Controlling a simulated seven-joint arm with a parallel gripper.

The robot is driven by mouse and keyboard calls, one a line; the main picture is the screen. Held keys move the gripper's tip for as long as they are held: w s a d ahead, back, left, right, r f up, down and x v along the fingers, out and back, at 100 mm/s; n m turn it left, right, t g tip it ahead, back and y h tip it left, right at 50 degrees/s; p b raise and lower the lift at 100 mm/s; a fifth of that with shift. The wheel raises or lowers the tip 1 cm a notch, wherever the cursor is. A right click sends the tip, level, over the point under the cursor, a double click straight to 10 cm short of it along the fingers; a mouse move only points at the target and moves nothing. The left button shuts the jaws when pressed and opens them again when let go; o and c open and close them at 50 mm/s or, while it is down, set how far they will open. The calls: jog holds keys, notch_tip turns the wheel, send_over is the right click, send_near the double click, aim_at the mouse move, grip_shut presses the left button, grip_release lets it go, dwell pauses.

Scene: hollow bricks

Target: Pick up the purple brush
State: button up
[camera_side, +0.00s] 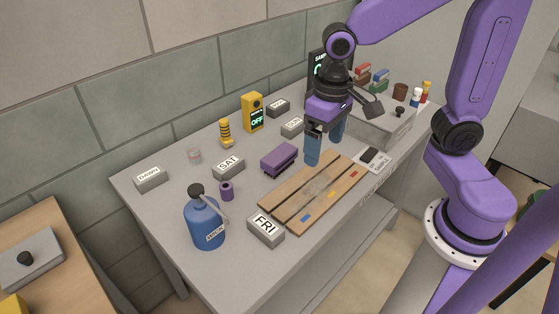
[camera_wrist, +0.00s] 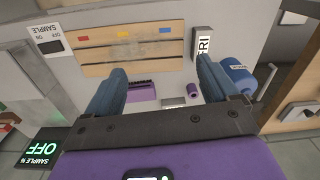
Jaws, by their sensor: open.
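The purple brush (camera_side: 279,158) is a purple block with dark bristles along its lower edge. It lies on the grey table between the SAT block and the wooden board. In the wrist view the purple brush (camera_wrist: 143,92) shows between the fingers, nearer the left one and partly hidden by my gripper. My gripper (camera_side: 325,146) has blue fingers spread apart with nothing between them. It hangs above the table, to the right of the brush in the side view. The fingers also show in the wrist view (camera_wrist: 160,80).
A slatted wooden board (camera_side: 315,190) lies in front of the brush. A SAT block (camera_side: 229,166), a FRI block (camera_side: 266,229), a small purple cylinder (camera_side: 227,191) and a blue bottle (camera_side: 205,222) stand nearby. A yellow OFF device (camera_side: 253,113) and a grey tray (camera_side: 384,132) stand farther back.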

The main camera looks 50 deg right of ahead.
jog(key=w+d+f+m, duration=0.1)
jog(key=w+d+m, duration=0.2)
jog(key=w+m, duration=0.85)
jog(key=m, duration=0.7)
send_over(279, 154)
notch_tip(279, 154, down, 2)
notch_tip(279, 154, down, 13)
jog(key=shift+s+r, duration=0.15)
jog(key=shift+r, duration=0.05)
jog(key=shift+f, duration=2.45)
jog(key=c, duration=1.1)
